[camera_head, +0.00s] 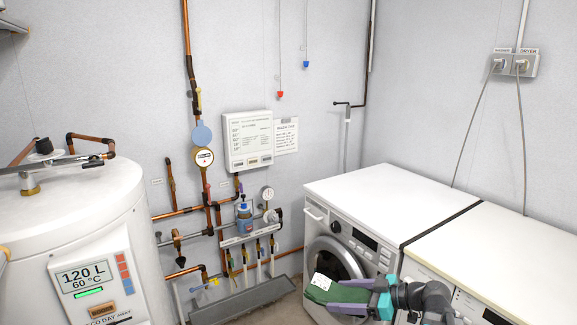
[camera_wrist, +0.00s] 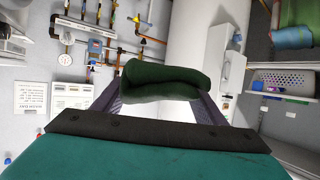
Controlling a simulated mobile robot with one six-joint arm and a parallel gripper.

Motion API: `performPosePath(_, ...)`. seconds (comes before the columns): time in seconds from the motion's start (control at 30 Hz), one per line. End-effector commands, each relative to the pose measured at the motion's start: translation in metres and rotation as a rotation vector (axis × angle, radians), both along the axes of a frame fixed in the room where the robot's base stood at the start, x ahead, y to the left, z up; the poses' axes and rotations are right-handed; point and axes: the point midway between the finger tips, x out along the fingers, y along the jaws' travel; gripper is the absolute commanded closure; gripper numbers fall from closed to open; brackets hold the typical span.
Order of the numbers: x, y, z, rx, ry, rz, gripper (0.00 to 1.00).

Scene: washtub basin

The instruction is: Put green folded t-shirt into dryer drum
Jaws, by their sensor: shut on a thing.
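My gripper (camera_head: 338,297), with purple fingers and a teal body, is shut on the green folded t-shirt (camera_head: 320,294). In the wrist view the dark green t-shirt (camera_wrist: 165,80) lies rolled between the two fingers. In the head view my gripper and the t-shirt are in front of the left white machine (camera_head: 318,222), overlapping the lower part of its round door (camera_head: 328,255). A second white machine (camera_head: 432,288) stands to its right, mostly cut off. A wall socket above is labelled "DRYER". No drum interior shows clearly.
A white water tank (camera_head: 110,210) stands at the left. Pipes with valves and gauges (camera_head: 204,158) run up the wall, above a grey floor trough (camera_head: 243,300). In the wrist view a perforated basket (camera_wrist: 285,82) sits on a shelf, with coloured rolls (camera_wrist: 291,37) above.

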Motion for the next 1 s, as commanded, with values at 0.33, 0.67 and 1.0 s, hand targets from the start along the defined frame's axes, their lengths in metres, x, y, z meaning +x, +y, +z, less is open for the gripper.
performPosePath(0.33, 0.022, -0.015, 0.001, 0.001, 0.0, -0.137, 0.6)
performPosePath(0.67, 0.023, -0.016, 0.001, 0.001, 0.0, -0.145, 0.6)
performPosePath(1.0, 0.023, -0.016, 0.001, 0.001, 0.0, -0.143, 0.6)
